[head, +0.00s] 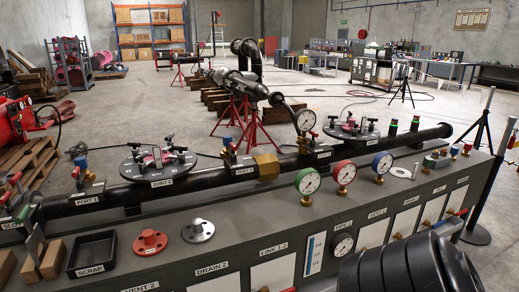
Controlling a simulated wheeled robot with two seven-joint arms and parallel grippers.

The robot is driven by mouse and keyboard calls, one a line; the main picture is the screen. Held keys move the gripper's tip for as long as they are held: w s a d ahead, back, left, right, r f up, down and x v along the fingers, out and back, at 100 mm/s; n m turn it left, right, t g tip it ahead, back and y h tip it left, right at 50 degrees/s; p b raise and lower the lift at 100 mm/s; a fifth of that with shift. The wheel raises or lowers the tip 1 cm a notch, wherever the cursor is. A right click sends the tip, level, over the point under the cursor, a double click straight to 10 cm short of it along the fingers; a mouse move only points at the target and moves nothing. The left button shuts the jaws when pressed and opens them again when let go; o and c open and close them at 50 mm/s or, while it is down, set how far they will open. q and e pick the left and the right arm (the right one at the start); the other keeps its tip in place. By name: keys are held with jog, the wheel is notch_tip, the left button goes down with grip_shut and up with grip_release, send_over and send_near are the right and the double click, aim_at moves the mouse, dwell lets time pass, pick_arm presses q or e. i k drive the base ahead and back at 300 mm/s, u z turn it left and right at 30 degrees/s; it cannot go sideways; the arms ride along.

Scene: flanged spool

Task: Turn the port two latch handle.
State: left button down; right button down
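A black pipe runs along the back of the grey bench. A fitting on it (236,157), behind a small label that seems to read PORT 2, has a red-topped handle (227,141) and a blue cap beside it. A brass hex block (267,165) sits just to its right. The handle is too small to tell how it is turned. Neither of my grippers shows. A black ribbed part at the bottom right looks like my own arm, with no fingers visible.
Round clamp plates (158,165) and (351,131) sit on the pipe. Green (308,181), red (344,172) and blue (382,162) gauges rise in front of it. A scrap tray (92,253), a red flange (150,242) and a grey flange (198,230) occupy the left bench top.

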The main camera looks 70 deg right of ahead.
aim_at(231, 151)
jog(key=z, duration=2.7)
jog(key=i, duration=1.1)
jog(key=u, duration=2.25)
